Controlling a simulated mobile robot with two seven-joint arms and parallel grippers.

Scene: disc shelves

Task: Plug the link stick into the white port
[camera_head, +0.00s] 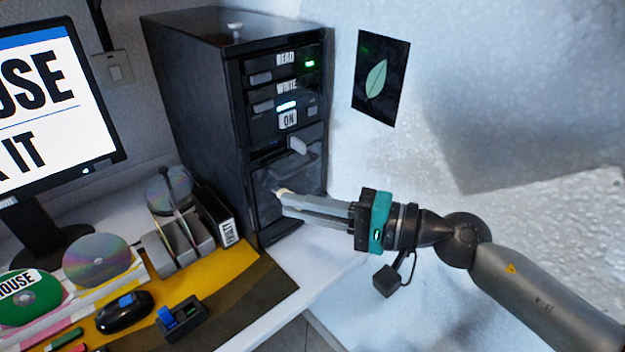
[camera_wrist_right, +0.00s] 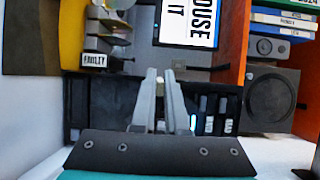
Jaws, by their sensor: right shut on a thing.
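My right gripper (camera_head: 281,191) comes in from the right and is shut on a small cream piece at its fingertips, likely the link stick; the fingers hide most of it. The fingertips are in front of the lower front panel of the black computer tower (camera_head: 190,110); I cannot tell whether the piece touches it. In the right wrist view, the cream piece (camera_wrist_right: 160,85) shows between the fingertips. A pale grey tab (camera_head: 298,145) sticks out of the tower front above the gripper. I cannot tell for sure which opening is the white port. My left gripper is not in view.
A monitor (camera_head: 45,85) stands left of the tower. A poster (camera_head: 381,79) hangs on the wall. The space around my right arm looks clear.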

